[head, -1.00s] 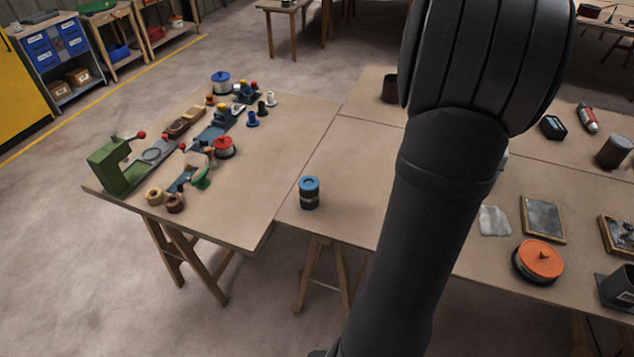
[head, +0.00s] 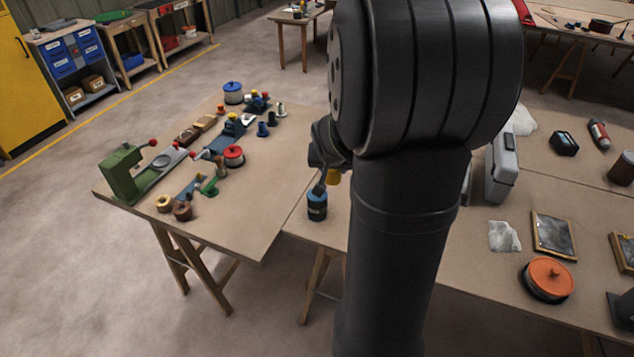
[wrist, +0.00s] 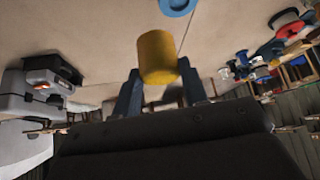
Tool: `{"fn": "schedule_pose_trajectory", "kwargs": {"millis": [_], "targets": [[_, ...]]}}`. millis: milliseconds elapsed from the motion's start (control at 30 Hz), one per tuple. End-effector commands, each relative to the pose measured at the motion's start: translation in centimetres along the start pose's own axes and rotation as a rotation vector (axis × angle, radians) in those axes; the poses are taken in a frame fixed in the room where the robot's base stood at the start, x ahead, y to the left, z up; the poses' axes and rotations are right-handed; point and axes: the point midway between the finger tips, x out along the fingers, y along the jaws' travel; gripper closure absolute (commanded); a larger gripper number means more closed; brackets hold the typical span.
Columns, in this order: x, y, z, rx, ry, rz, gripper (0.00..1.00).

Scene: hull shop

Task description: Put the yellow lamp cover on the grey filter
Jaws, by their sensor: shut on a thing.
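My gripper (wrist: 158,88) is shut on the yellow lamp cover (wrist: 157,58), a short rounded cylinder between its two blue fingers in the wrist view. In the head view, part of the lamp cover (head: 334,177) shows beside my arm, close to and seemingly above a dark grey can with a blue top (head: 317,205). This can stands upright near the table's front edge and may be the grey filter; no plainly grey filter shows. In the wrist view, a blue ring (wrist: 178,6), probably the can's top, appears beyond the lamp cover with a gap between.
A green clamp (head: 122,177), a red-lidded pot (head: 233,156) and several small parts stand on the left table. A grey case (head: 502,168), a grey cloth (head: 504,236) and an orange-lidded tin (head: 548,278) are at right. My arm hides the middle.

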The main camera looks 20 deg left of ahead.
Motion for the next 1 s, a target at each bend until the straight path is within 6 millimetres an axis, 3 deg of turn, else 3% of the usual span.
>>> {"fn": "schedule_pose_trajectory", "kwargs": {"millis": [100, 300, 633, 1000], "targets": [[1.7, -2.3, 0.2, -0.005, -0.002, -0.001, 0.82], [3.0, -4.2, 0.3, -0.001, -0.001, 0.0, 0.82], [6.2, -4.2, 2.3, 0.0, -0.002, 0.001, 0.82], [6.6, -4.2, 2.5, 0.001, -0.001, 0.0, 0.82]]}}
